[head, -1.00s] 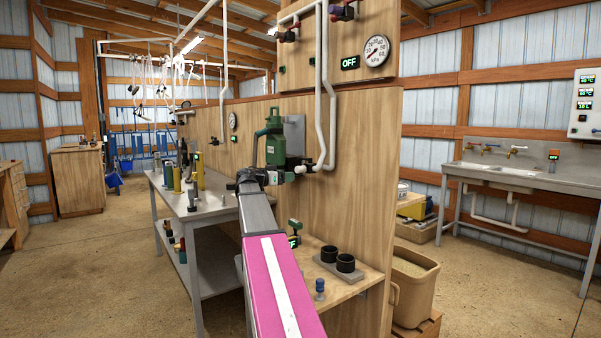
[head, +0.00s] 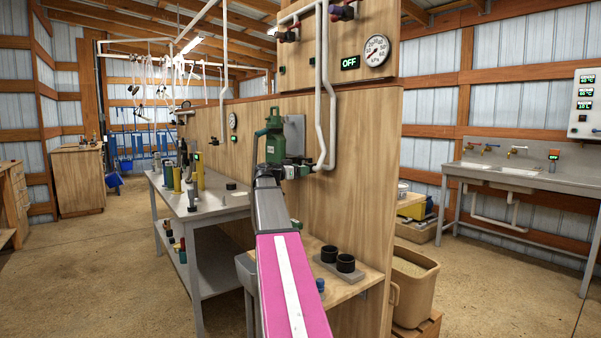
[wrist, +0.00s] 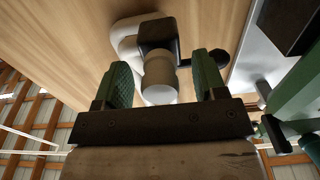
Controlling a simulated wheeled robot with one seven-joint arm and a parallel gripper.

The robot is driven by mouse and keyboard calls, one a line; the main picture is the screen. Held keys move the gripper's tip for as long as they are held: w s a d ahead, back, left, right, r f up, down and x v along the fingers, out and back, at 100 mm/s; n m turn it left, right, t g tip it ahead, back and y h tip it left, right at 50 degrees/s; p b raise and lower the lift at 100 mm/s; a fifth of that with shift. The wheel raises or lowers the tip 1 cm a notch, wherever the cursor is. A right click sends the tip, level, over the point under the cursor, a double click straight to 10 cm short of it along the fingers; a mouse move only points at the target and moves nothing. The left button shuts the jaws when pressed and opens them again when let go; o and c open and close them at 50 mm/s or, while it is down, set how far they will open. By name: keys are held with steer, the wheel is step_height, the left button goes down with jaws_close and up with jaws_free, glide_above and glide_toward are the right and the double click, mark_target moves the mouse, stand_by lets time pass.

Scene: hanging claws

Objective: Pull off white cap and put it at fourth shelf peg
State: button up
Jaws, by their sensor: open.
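In the wrist view, a pale white cap (wrist: 160,78) sits on a dark fitting (wrist: 158,38) at the end of a bent white pipe (wrist: 126,40). My gripper (wrist: 163,75) is open, with one green-padded finger on each side of the cap. I see gaps between the fingers and the cap.
A green device (head: 274,140) is on the panel just left of my gripper. A grey bench (head: 215,205) with several upright items is at the left. A tan bin (head: 412,290) stands right.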

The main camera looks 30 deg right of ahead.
steer(key=shift+c, duration=0.4)
jaws_close()
steer(key=shift+a, duration=0.6)
steer(key=c, duration=0.7)
jaws_free()
jaws_close()
steer(key=a, duration=0.4)
steer(key=shift+s, duration=0.2)
